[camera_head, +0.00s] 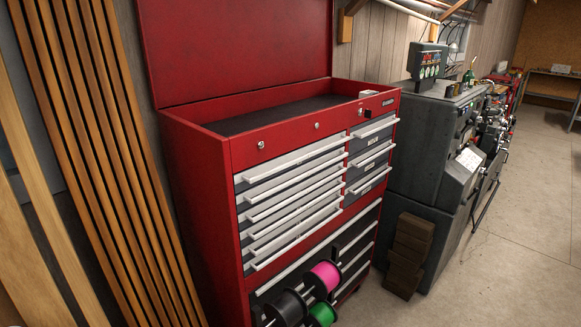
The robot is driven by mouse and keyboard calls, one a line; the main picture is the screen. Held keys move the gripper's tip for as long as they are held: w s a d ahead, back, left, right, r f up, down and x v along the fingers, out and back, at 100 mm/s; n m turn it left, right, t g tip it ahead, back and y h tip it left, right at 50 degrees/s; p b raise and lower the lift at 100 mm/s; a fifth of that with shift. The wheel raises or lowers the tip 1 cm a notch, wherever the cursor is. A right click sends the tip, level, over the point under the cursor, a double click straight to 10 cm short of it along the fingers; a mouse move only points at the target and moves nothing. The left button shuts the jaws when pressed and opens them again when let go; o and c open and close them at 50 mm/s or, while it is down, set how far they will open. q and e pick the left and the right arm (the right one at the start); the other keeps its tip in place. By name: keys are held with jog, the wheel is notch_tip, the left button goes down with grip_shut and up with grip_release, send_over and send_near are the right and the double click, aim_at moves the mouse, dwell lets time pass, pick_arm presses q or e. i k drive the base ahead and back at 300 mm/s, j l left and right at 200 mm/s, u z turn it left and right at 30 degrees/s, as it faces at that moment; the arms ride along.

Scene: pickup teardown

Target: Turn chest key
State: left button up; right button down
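A red tool chest (205,190) stands in the middle of the view with its red lid (235,45) raised. Its top compartment has a dark lining (285,112). Small round silver fittings sit along the red front strip: a left one (261,145), a middle one (317,126), and a right one (361,112) near a small dark part. They are too small to tell which is a lock or holds a key. The silver-edged drawers (295,190) look shut. Neither of my grippers is in view.
Black, pink (326,275) and green (322,314) spools hang low at the chest's front. Wooden boards (95,150) lean at left. Brown blocks (408,255) and a grey machine (430,145) stand at right. The concrete floor (530,210) is open at far right.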

aim_at(368, 114)
jog(key=i+l, duration=0.35)
jog(key=i+l+u, duration=0.1)
jog(key=i+l, duration=0.25)
jog(key=l, duration=0.15)
jog(key=i+l, duration=0.3)
jog(key=i+l+u, duration=0.1)
jog(key=i+l, duration=0.25)
jog(key=l, duration=0.2)
jog(key=i+l+u, duration=0.1)
jog(key=i+l, duration=0.2)
jog(key=l, duration=0.2)
